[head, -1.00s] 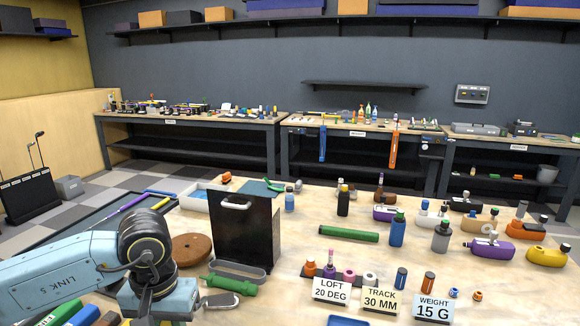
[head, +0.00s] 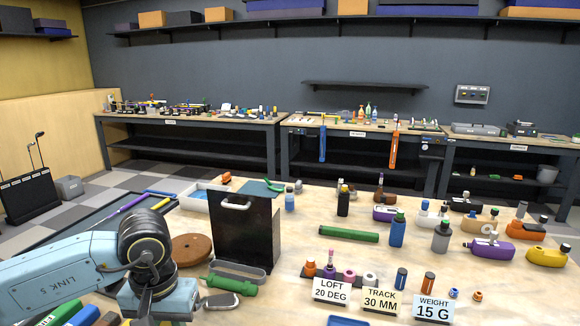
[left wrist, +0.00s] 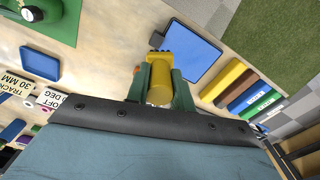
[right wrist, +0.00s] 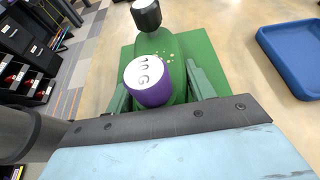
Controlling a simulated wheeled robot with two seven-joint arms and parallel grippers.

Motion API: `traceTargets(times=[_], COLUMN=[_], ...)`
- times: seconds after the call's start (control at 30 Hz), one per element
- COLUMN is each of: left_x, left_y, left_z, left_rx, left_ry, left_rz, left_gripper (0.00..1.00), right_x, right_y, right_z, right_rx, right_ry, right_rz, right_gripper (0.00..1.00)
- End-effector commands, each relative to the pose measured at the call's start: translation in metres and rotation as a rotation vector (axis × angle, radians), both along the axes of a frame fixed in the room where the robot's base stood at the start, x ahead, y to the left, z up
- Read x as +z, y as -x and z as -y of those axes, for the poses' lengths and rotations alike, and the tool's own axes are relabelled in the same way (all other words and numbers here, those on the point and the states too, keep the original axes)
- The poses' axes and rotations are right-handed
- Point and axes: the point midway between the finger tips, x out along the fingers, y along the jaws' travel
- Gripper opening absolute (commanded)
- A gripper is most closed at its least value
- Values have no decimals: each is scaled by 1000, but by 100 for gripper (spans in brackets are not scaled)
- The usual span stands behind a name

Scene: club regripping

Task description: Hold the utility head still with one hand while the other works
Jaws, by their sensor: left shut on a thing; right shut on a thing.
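In the left wrist view my left gripper (left wrist: 160,74) is shut on a yellow piece (left wrist: 159,86) with a rounded body and a toothed far end. I cannot tell for sure whether this is the utility head. In the right wrist view my right gripper (right wrist: 158,82) is shut on a purple cylinder (right wrist: 153,95) with a white top marked 10 G. It is over a green surface, and a black cylinder (right wrist: 146,15) is just beyond it. Both grippers are out of the head view, where only my left arm shows at lower left.
A black upright holder (head: 243,232) stands on the bench beside a brown disc (head: 192,248). Signs for loft, track and weight (head: 432,309) stand at the front. Club heads and bottles crowd the right side.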

Motion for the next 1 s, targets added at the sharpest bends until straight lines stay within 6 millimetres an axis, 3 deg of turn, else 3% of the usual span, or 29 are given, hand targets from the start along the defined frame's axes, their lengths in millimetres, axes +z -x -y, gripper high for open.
traceTargets(times=[0.57, 0.67, 0.77, 1.0], left_x=[-1, -4, -8, -18], left_y=[-2, -6, -12, -15], left_z=[7, 27, 59, 159], left_rx=[-2, -3, -4, -3], left_ry=[1, 2, 2, 1], left_rz=[0, 1, 1, 1], left_gripper=[3, 3, 3, 3], right_x=[-1, -1, -1, -1], right_y=[0, 0, 0, 0], right_z=[0, 0, 0, 0], right_rx=[0, 0, 0, 0], right_ry=[2, 2, 1, 2], right_rz=[-1, -1, 0, -1], right_gripper=[24, 24, 24, 24])
